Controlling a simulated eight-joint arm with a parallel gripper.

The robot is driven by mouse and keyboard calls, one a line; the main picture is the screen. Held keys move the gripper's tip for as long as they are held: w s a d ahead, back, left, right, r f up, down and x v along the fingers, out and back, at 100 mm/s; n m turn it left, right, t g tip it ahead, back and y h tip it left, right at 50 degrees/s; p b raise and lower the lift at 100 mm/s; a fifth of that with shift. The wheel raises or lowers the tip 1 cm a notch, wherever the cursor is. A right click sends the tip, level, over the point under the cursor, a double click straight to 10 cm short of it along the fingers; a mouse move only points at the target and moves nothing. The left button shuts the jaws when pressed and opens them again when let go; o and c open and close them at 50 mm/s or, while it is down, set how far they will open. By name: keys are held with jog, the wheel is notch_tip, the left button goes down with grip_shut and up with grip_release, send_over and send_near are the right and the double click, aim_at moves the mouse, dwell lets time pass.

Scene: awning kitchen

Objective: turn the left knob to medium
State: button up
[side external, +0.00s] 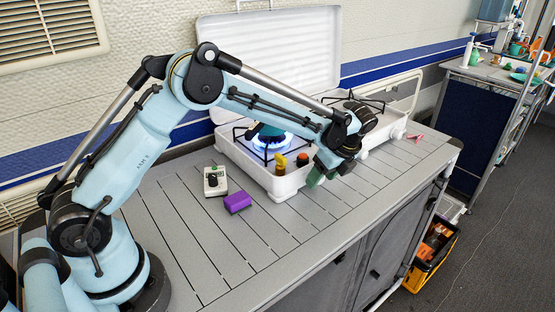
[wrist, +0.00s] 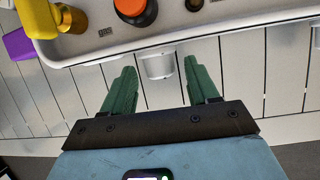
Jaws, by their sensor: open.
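The white camp stove (side external: 232,152) stands with its lid raised, and its left burner shows a blue flame (side external: 285,138). In the wrist view the white left knob (wrist: 157,65) sticks out from the stove's front wall. My gripper (wrist: 160,72) is open, with one green finger on each side of the knob and gaps visible between. It also shows in the side view (side external: 318,177), where it hides the left knob. Another white knob (wrist: 316,40) shows at the wrist view's right edge. I cannot tell the left knob's setting.
A purple block (side external: 237,202) and a small white device with a black dial (side external: 215,181) lie left on the slatted counter (side external: 290,235). The counter's front is clear.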

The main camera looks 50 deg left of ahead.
jog(key=c, duration=1)
jog(key=shift+c, duration=0.2)
jog(key=t, duration=0.3)
jog(key=shift+s+f+n, duration=0.1)
jog(key=shift+s+n, duration=0.25)
jog(key=shift+n, duration=0.05)
jog(key=shift+s+f+n+t, duration=0.1)
jog(key=shift+s+n+t, duration=0.1)
jog(key=shift+t, duration=0.9)
jog(key=shift+s+f+n+t, duration=0.1)
jog(key=shift+n+t, duration=0.1)
jog(key=shift+t, duration=0.9)
